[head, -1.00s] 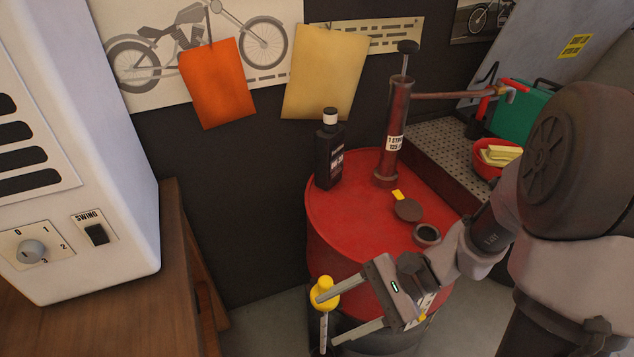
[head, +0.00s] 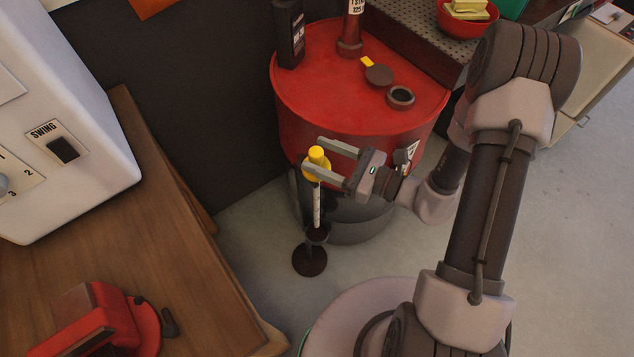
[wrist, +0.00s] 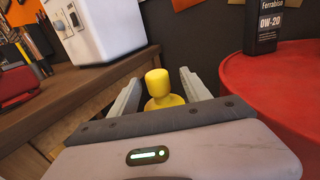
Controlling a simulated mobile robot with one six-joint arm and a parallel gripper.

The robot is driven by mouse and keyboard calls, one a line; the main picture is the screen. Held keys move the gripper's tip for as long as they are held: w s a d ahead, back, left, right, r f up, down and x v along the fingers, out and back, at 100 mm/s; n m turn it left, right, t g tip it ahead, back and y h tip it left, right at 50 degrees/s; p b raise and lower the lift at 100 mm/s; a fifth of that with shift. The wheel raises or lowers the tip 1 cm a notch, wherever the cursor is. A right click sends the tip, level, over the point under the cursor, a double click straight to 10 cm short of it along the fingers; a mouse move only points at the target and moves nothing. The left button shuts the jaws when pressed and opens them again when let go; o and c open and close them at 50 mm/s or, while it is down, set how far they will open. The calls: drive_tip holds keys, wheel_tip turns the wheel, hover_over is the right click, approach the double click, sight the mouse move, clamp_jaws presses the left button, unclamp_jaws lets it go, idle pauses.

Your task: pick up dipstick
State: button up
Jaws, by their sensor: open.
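The dipstick (head: 317,205) has a yellow knobbed handle and a pale rod. It stands upright in a dark stand with a round base (head: 309,260), in front of the red drum. My gripper (head: 313,157) is open at the handle, with one finger on each side of it. In the wrist view the yellow handle (wrist: 157,84) shows between the two open fingers, with a gap visible at its upper part. Whether a finger touches it lower down, I cannot tell. The rod is hidden in the wrist view.
The red drum (head: 330,95) is just behind my gripper, with a black bottle (head: 289,35), a brown cap (head: 379,75) and an open filler neck (head: 400,96) on top. A wooden bench (head: 160,215) with a white appliance (head: 70,110) is at the left.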

drive_tip(key=b+x, duration=0.1)
drive_tip(key=x, duration=0.3)
drive_tip(key=shift+a, duration=0.3)
clamp_jaws()
idle(1.0)
